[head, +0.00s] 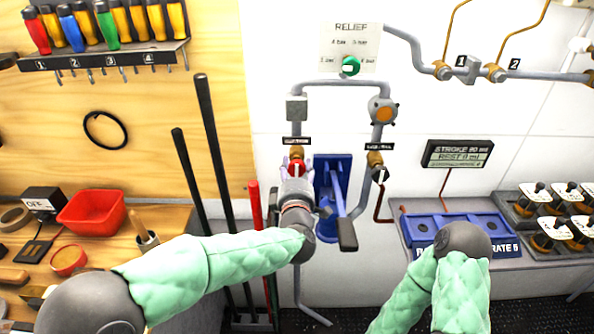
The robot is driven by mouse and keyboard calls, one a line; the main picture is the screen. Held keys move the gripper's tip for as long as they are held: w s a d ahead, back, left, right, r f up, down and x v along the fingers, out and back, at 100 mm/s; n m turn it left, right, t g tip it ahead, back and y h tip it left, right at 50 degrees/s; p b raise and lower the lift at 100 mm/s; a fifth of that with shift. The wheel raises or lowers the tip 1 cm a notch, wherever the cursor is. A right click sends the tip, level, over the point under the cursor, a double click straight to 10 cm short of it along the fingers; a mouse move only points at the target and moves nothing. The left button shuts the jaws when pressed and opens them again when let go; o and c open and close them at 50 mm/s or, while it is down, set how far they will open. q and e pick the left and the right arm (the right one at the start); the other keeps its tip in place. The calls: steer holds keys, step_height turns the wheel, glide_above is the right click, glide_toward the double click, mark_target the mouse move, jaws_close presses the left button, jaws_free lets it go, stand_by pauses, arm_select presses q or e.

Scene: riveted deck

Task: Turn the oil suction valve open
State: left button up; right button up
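The suction valve is a brass body with a round red knob (297,169) bearing a white mark, under a small black label (296,141) that seems to read SUCTION. My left gripper (297,164) is at this knob, with a pale finger showing at each side of it. Whether the fingers press on the knob or stand apart from it cannot be made out. The white mark looks about upright. My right arm comes in at the lower right over the blue panel; its gripper does not show.
A second brass valve (376,160) with a black knob is to the right on the same pipework. A blue pump bracket with a lever (338,190) stands close between the two valves. Dark bars (212,150) lean at left.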

mark_target(293, 161)
arm_select(q)
steer(key=shift+o, duration=0.4)
steer(key=shift+r, duration=0.1)
steer(key=shift+o, duration=0.2)
steer(key=r, duration=0.7)
steer(key=shift+w+a, duration=0.3)
steer(key=shift+w, duration=0.1)
steer(key=r, duration=0.1)
steer(key=s, duration=0.1)
steer(key=r, duration=0.1)
steer(key=shift+s+d+r, duration=0.15)
steer(key=shift+d+r, duration=0.2)
steer(key=shift+c, duration=0.2)
steer(key=shift+d+r, duration=0.15)
steer(key=shift+d, duration=0.15)
steer(key=shift+w+a, duration=0.15)
steer(key=shift+w, duration=0.15)
steer(key=shift+a, duration=0.15)
steer(key=shift+s, duration=0.1)
